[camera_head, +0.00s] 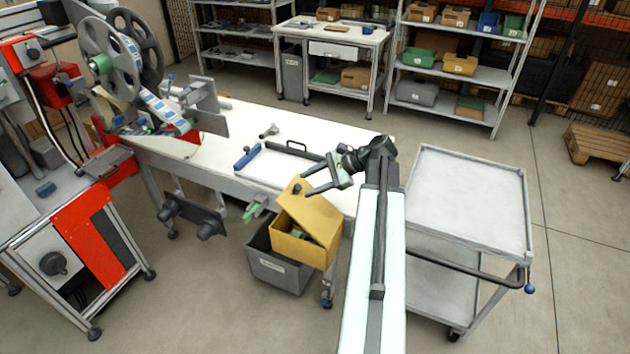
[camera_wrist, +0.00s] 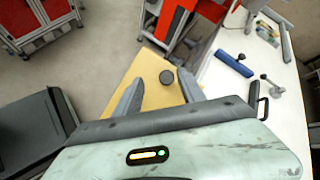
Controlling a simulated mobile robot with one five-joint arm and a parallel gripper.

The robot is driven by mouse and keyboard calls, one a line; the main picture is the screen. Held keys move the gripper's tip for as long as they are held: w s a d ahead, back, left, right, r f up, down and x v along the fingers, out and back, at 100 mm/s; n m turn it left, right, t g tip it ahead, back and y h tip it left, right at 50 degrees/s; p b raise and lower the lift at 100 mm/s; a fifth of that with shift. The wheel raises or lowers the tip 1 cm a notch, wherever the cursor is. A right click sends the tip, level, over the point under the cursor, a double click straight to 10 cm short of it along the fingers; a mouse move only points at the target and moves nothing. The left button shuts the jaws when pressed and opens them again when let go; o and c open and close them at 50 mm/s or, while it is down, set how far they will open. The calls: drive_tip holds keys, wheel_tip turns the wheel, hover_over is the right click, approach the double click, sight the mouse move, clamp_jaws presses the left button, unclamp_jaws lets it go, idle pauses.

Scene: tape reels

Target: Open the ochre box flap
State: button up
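The ochre box (camera_head: 289,245) stands by the front edge of the white workbench. Its ochre flap (camera_head: 314,216) is tilted, and a gap below it shows something green inside. A dark round knob (camera_head: 297,188) sits near the flap's upper left end. In the wrist view the flap (camera_wrist: 150,97) lies beyond my fingers, with the knob (camera_wrist: 166,77) between the fingertips in the picture. My gripper (camera_head: 305,182) is open and empty, close to the flap's upper end. I cannot tell whether a finger touches the flap or knob.
A grey bin (camera_head: 277,273) is beside and below the box. The white workbench (camera_head: 215,150) carries a blue-handled tool (camera_head: 247,157) and a black handle (camera_head: 297,146). A grey cart (camera_head: 470,200) stands right of my arm. Open floor lies at the front left.

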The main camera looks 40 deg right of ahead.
drive_tip(key=shift+s+d, duration=0.25)
drive_tip(key=shift+d, duration=0.2)
drive_tip(key=p+v, duration=0.4)
drive_tip(key=v, duration=0.3)
drive_tip(key=shift+s+r, duration=0.25)
